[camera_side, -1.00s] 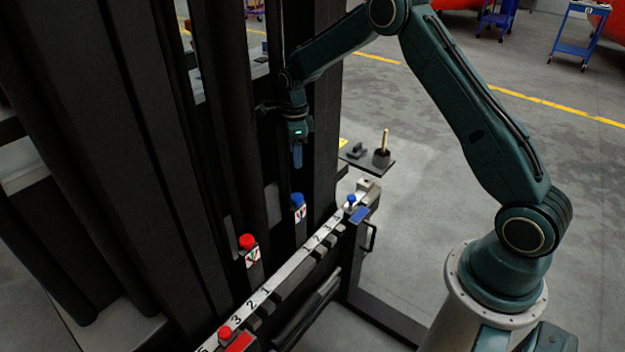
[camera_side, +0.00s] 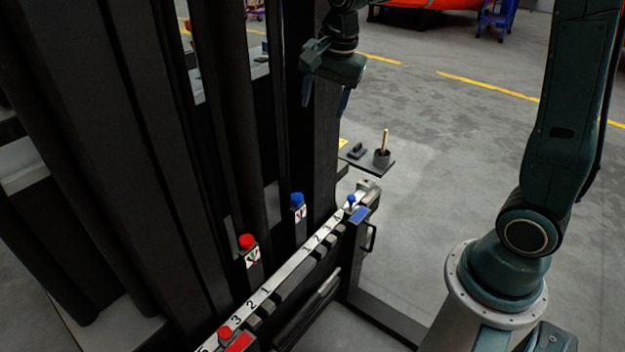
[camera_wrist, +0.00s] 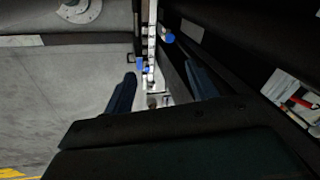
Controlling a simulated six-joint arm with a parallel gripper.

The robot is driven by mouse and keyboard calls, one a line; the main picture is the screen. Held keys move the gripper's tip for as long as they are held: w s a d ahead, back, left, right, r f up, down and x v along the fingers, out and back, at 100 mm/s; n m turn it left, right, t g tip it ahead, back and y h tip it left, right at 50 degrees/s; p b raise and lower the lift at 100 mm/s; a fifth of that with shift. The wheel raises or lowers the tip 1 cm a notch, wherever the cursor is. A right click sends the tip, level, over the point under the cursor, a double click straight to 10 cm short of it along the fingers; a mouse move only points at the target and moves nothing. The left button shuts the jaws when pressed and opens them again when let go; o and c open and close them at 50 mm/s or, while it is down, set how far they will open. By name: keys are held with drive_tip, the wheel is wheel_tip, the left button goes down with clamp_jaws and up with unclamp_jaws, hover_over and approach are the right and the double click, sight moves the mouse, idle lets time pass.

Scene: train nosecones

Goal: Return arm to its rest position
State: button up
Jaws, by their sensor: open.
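My gripper (camera_side: 326,98) hangs high in the side view, fingers pointing down and spread apart, with nothing between them. It is in front of the dark upright panels and well above the numbered rail (camera_side: 290,268). In the wrist view my gripper (camera_wrist: 160,92) shows two dark blue fingers set wide apart, with the rail running between and beyond them. A blue knob (camera_side: 298,200) and a red knob (camera_side: 247,241) stand on posts behind the rail. A smaller blue knob (camera_side: 351,199) sits at the rail's far end and another red knob (camera_side: 225,332) at its near end.
Tall dark panels (camera_side: 110,150) fill the left side close to my gripper. Open grey floor (camera_side: 430,150) lies to the right.

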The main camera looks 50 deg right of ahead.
drive_tip(key=s+a+r+n+t, duration=0.1)
drive_tip(key=s+a+n, duration=0.1)
drive_tip(key=s+n, duration=0.5)
drive_tip(key=s+a+r+n+t, duration=0.2)
drive_tip(key=s+n, duration=0.5)
drive_tip(key=s, duration=0.8)
drive_tip(key=shift+s+r, duration=0.25)
